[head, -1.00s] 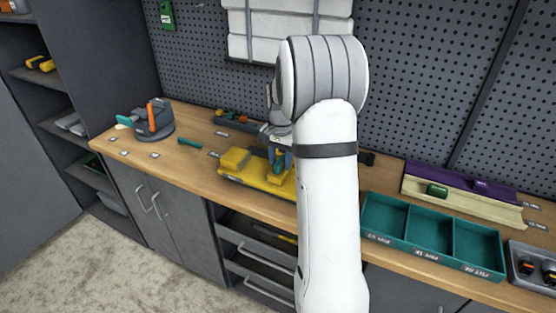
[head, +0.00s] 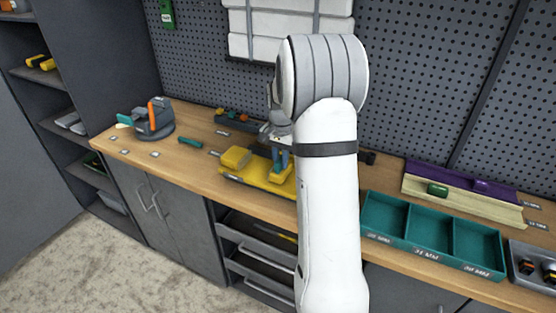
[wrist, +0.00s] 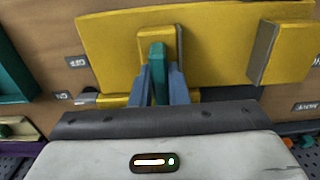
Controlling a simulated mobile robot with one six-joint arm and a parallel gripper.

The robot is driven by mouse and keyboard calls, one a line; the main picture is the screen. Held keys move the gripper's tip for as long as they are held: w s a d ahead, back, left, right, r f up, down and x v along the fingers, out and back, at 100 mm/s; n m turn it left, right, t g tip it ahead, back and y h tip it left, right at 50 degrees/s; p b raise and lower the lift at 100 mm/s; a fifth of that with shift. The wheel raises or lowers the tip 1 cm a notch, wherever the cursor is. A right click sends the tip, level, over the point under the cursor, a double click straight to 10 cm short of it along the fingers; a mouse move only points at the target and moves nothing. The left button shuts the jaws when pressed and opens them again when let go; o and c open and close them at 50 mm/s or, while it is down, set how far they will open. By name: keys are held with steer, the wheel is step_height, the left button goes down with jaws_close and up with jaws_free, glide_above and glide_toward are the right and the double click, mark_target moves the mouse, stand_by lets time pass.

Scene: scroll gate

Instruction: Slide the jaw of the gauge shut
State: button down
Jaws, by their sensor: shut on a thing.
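The yellow gauge (head: 230,173) lies on the workbench, left of my arm. Its fixed block (head: 236,157) stands at its left end in the head view and at the right in the wrist view (wrist: 282,52). The sliding jaw (wrist: 154,38) is a smaller yellow block with a teal upright tab (wrist: 158,58). A wide gap separates the jaw from the fixed block. My gripper (wrist: 160,78) has its two blue-grey fingers shut on the teal tab. In the head view my gripper (head: 280,160) is partly hidden by my arm.
A teal tray with compartments (head: 395,231) and a purple and cream rail piece (head: 455,192) lie right of my arm. A grey and orange fixture (head: 154,122) stands at the left. A teal stick (head: 190,142) lies between the fixture and the gauge.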

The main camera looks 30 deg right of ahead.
steer(key=w+a, duration=0.2)
steer(key=w+a+p, duration=0.1)
steer(key=w+a, duration=0.1)
steer(key=w, duration=0.1)
steer(key=w+a, duration=0.2)
steer(key=w, duration=0.1)
steer(key=shift+a+r, duration=0.1)
steer(key=shift+a, duration=0.05)
steer(key=c, duration=1.5)
jaws_free()
steer(key=shift+w+a, duration=0.1)
steer(key=shift+w, duration=0.05)
steer(key=shift+c, duration=0.2)
steer(key=shift+o, duration=0.7)
step_height(320, 180, up, 8)
steer(key=shift+b, duration=0.35)
